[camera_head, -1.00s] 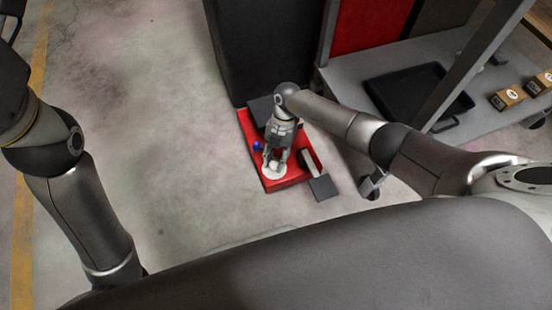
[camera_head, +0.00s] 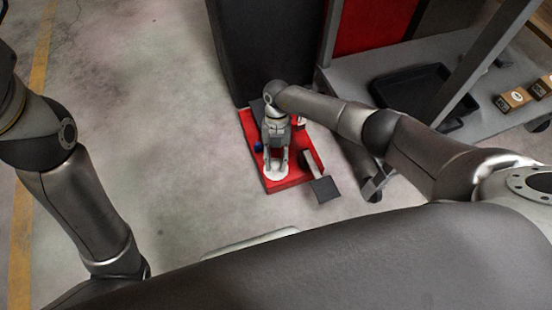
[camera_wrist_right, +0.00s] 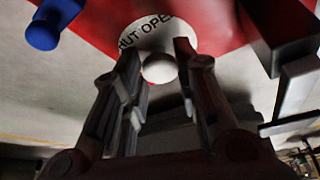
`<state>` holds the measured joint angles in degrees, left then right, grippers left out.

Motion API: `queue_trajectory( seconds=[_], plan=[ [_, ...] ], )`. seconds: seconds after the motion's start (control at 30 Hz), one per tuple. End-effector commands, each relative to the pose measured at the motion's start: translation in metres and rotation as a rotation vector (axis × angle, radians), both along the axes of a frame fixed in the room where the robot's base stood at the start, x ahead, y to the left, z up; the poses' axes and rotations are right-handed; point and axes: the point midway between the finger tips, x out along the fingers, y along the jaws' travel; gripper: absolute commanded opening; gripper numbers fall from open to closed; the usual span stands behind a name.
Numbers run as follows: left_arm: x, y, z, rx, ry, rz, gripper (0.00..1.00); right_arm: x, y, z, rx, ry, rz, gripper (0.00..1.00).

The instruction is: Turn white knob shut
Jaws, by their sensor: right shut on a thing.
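The white knob (camera_wrist_right: 159,69) sits in front of a round white plate (camera_wrist_right: 148,36) on a red panel, between the fingertips of my right gripper (camera_wrist_right: 157,56) in the right wrist view. Part of the lettering on the plate shows, reading "HUT OPE". In the head view the right gripper (camera_head: 276,160) points down at the white plate (camera_head: 276,175) and its fingers are shut on the knob. The exact contact points are hard to see. My left gripper is outside the view; only its arm shows at the left.
The red panel (camera_head: 295,177) also carries a blue knob (camera_head: 259,147) and a grey lever with a dark square pad (camera_head: 324,189). A shelf with a black tray (camera_head: 408,88) and small wooden boxes (camera_head: 513,98) stands to the right. The floor on the left is clear.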

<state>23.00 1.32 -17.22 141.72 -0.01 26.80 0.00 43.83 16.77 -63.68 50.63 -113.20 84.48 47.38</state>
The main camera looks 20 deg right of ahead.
Motion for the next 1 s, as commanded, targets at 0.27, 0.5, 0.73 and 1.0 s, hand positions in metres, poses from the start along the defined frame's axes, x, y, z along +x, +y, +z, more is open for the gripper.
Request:
queue_trajectory(
  seconds=[0.27, 0.5, 0.73, 1.0],
  plan=[
    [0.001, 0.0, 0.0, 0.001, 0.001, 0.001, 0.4, -0.003, 0.001, 0.0, 0.0, 0.011, 0.002, 0.42],
    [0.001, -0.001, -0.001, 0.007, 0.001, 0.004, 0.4, -0.002, 0.0, 0.0, 0.001, 0.005, 0.0, 0.51],
    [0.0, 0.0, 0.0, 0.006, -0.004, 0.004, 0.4, 0.002, -0.001, 0.006, 0.001, 0.002, 0.0, 0.51],
    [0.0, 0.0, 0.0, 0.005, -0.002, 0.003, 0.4, 0.02, -0.008, 0.052, 0.001, -0.001, 0.001, 0.51]
  ],
)
